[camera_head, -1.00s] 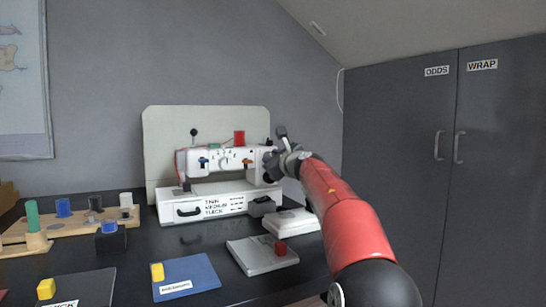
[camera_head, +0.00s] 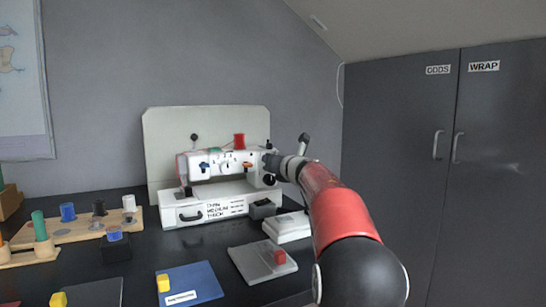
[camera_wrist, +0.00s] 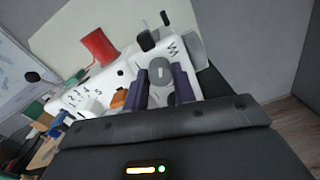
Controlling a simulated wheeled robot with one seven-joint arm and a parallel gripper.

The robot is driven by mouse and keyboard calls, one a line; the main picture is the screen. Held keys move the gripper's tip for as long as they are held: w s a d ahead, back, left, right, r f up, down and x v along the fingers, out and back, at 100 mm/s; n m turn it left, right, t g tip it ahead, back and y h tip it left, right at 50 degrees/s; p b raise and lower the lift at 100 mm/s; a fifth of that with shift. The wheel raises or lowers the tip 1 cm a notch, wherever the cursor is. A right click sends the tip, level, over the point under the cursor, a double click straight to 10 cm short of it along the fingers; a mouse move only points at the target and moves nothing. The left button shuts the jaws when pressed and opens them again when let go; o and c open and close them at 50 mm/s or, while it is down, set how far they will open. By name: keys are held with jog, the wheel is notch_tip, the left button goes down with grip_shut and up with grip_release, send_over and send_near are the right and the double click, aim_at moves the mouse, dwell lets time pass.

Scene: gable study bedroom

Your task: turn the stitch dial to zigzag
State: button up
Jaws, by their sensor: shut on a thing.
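The white sewing machine (camera_head: 225,164) stands on the dark desk. In the wrist view, a grey round knob, the stitch dial (camera_wrist: 160,70), sits on its white face just below a printed zigzag mark (camera_wrist: 173,48). My gripper (camera_head: 270,164) reaches the right end of the machine from the right. In the wrist view, its two dark fingers (camera_wrist: 161,78) stand on either side of the dial and are shut on it. The dial's pointer cannot be made out. In the head view my gripper hides the dial.
A red spool (camera_head: 239,141) stands on the machine's top. A blue lever (camera_head: 204,166) and an orange lever (camera_head: 247,165) stick out of its front. Several thread spools stand on a wooden rack (camera_head: 80,229) at left. A grey pad with a red block (camera_head: 280,257) lies in front.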

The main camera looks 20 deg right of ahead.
jog(key=shift+m+p, duration=0.3)
jog(key=shift+m, duration=0.3)
jog(key=o, duration=1)
jog(key=shift+s, duration=0.1)
jog(key=s+b, duration=0.1)
jog(key=s, duration=0.6)
jog(key=shift+s+r+b, duration=0.15)
jog(key=shift+s+b, duration=0.2)
jog(key=shift+b, duration=0.05)
